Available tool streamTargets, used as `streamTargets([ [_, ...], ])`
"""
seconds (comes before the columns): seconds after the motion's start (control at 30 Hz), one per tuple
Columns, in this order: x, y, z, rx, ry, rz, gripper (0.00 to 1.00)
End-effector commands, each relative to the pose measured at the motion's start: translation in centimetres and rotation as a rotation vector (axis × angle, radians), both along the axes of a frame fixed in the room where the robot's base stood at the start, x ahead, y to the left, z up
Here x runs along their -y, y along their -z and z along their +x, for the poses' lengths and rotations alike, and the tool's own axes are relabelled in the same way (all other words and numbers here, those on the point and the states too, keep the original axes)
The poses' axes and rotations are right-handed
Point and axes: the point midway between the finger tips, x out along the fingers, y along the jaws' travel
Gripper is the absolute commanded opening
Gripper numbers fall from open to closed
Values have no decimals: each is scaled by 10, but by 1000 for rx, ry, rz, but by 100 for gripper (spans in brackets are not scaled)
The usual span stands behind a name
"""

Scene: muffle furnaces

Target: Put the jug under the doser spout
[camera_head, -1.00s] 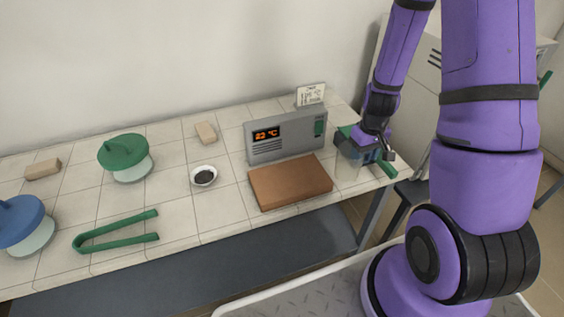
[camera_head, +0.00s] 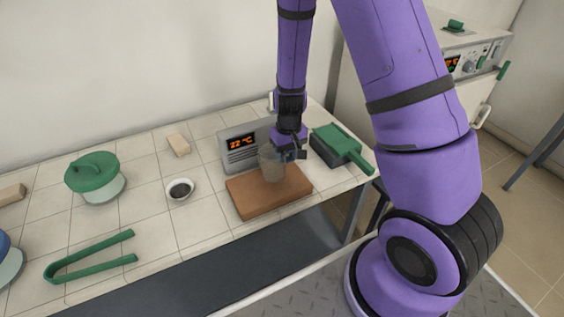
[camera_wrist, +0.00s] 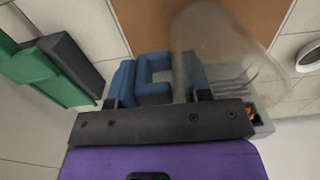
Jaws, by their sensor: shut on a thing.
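My gripper (camera_head: 290,153) is shut on a see-through jug (camera_head: 268,165). The jug appears upright over the brown slab (camera_head: 250,196), in front of the grey box with the lit display. I cannot tell whether its base touches the slab. In the wrist view, the jug (camera_wrist: 222,60) is blurred and lies beyond the blue parts at my gripper (camera_wrist: 155,85), with the brown slab behind it. I cannot make out a doser spout in either view.
A grey box with a display (camera_head: 239,146) stands behind the slab. A green and black object (camera_head: 338,143) lies right of my gripper. A small dark-filled bowl (camera_head: 180,189), a green-lidded jar (camera_head: 95,178) and green tongs (camera_head: 88,258) are left. A furnace (camera_head: 462,65) stands right.

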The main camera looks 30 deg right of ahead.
Motion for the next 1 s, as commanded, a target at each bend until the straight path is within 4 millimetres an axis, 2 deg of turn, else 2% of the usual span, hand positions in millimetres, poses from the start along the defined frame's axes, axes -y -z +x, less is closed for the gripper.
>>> streamTargets([
  [0.1, -11, 1, 7, 1, -1, -1, 17],
  [0.27, -15, 4, 9, 0, 1, 0, 17],
  [0.6, -15, 37, 8, -1, 2, 0, 17],
  [0.93, -15, 39, 8, -1, 1, 0, 17],
  [0.97, -15, 40, 8, 0, 1, 0, 47],
  [1.0, -15, 39, 8, 0, 1, 0, 56],
])
